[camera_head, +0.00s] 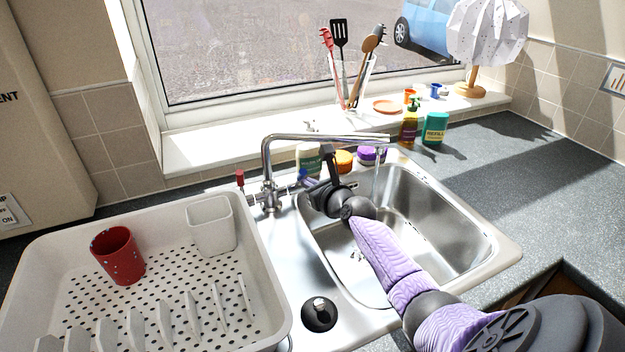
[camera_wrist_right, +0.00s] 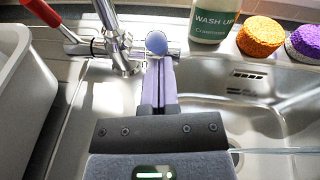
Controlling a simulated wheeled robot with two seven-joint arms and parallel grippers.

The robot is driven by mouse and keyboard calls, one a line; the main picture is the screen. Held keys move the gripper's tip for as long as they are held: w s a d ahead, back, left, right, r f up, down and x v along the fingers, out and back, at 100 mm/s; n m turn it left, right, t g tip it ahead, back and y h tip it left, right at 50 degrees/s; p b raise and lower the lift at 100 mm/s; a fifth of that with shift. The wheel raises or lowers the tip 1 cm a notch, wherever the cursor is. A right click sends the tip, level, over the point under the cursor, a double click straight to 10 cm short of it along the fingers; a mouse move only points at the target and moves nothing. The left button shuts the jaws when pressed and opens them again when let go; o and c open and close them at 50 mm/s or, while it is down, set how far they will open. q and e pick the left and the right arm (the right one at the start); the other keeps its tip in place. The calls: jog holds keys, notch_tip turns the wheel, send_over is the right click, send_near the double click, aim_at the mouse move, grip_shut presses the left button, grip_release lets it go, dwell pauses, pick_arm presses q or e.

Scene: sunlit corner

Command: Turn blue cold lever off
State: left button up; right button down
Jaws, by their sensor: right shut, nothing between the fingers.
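The chrome tap (camera_head: 267,172) stands behind the steel sink, and a stream of water (camera_head: 376,170) falls from its spout into the basin. Its red hot lever (camera_head: 240,180) points up on the left; this lever also shows in the wrist view (camera_wrist_right: 42,12). The blue cold lever's round end (camera_wrist_right: 156,42) is right at the tips of my right gripper (camera_wrist_right: 157,62). In the head view my right gripper (camera_head: 308,184) mostly hides the blue lever. The fingers are shut with nothing between them; contact with the lever is unclear. My left gripper is out of view.
A white dish rack (camera_head: 262,290) with a red cup (camera_head: 117,255) stands left of the sink (camera_head: 455,225). A wash-up bottle (camera_wrist_right: 212,20), an orange scrubber (camera_wrist_right: 260,36) and a purple one (camera_wrist_right: 306,42) stand behind the basin, right of the gripper.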

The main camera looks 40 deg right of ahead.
aim_at(305, 169)
jog(key=shift+w+d+r+g+p, duration=0.2)
jog(key=shift+w+r+g+p, duration=0.05)
jog(key=shift+w+r+p, duration=0.45)
jog(key=shift+w+d+r+g+p, duration=0.25)
jog(key=shift+w+r+p, duration=0.25)
jog(key=shift+p, duration=0.25)
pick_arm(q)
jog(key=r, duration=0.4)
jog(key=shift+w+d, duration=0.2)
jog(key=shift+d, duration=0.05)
pick_arm(e)
jog(key=shift+w, duration=0.1)
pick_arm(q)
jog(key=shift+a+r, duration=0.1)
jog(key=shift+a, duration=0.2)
pick_arm(e)
jog(key=shift+r, duration=0.15)
